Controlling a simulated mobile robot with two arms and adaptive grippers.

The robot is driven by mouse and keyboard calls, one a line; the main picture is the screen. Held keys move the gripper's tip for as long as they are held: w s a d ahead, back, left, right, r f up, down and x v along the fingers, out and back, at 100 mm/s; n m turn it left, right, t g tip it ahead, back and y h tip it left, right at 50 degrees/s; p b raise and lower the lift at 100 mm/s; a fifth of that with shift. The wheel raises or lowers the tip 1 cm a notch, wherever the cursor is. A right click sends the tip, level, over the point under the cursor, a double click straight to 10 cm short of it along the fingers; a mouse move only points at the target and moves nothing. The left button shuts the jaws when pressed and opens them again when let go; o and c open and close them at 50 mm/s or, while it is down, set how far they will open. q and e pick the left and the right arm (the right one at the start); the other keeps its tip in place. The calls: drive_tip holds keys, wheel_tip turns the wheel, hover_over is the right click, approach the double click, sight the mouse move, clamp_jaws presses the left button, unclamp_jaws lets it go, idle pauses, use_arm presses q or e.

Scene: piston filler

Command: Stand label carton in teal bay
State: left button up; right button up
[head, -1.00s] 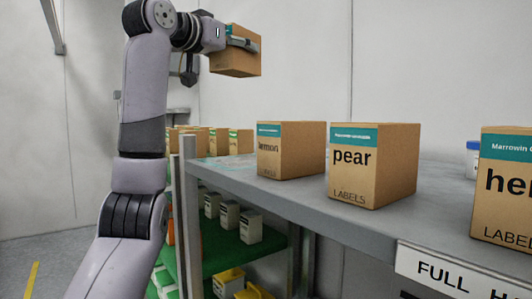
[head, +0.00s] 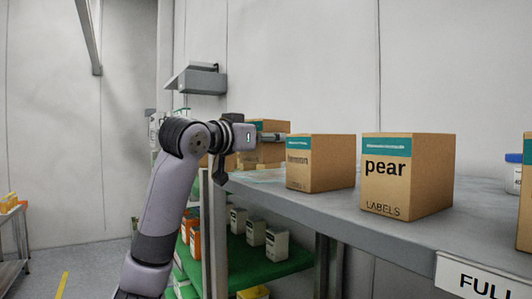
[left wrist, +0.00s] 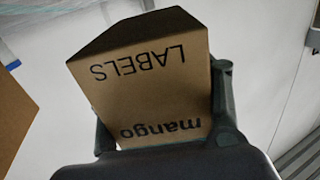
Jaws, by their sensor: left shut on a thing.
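My left gripper (head: 272,138) is shut on a brown label carton (head: 262,158) at the far left end of the grey shelf top. In the left wrist view the carton (left wrist: 150,85) reads "mango" and "LABELS", upside down in the picture, between the two dark fingers. The carton looks upright in the head view, beside and behind the lemon carton (head: 320,165). Whether its base touches the shelf is hidden. A teal marking (head: 255,177) shows faintly on the shelf under that spot, partly covered. My right gripper is not in view.
The pear carton (head: 408,175) stands right of the lemon carton on the shelf top (head: 350,215). A brown carton edge (left wrist: 12,115) shows close at left in the left wrist view. Lower green shelf (head: 255,262) holds small boxes. A grey wall fixture (head: 200,80) is above.

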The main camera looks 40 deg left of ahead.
sight(266, 151)
use_arm(q)
wheel_tip(266, 151, down, 2)
drive_tip(key=shift+f, duration=0.45)
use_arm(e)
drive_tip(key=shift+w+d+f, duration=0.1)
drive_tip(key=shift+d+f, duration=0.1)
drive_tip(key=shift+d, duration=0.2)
use_arm(q)
drive_tip(key=shift+f+b, duration=0.2)
drive_tip(key=shift+b, duration=0.15)
drive_tip(key=o, duration=1.4)
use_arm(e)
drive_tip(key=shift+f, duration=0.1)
use_arm(q)
drive_tip(key=shift+o, duration=0.2)
drive_tip(key=shift+r, duration=0.15)
drive_tip(key=shift+s, duration=0.15)
drive_tip(key=s+d+b, duration=0.1)
drive_tip(key=s+b, duration=0.2)
drive_tip(key=s, duration=0.8)
drive_tip(key=shift+s+d, duration=0.2)
drive_tip(key=shift+s, duration=0.15)
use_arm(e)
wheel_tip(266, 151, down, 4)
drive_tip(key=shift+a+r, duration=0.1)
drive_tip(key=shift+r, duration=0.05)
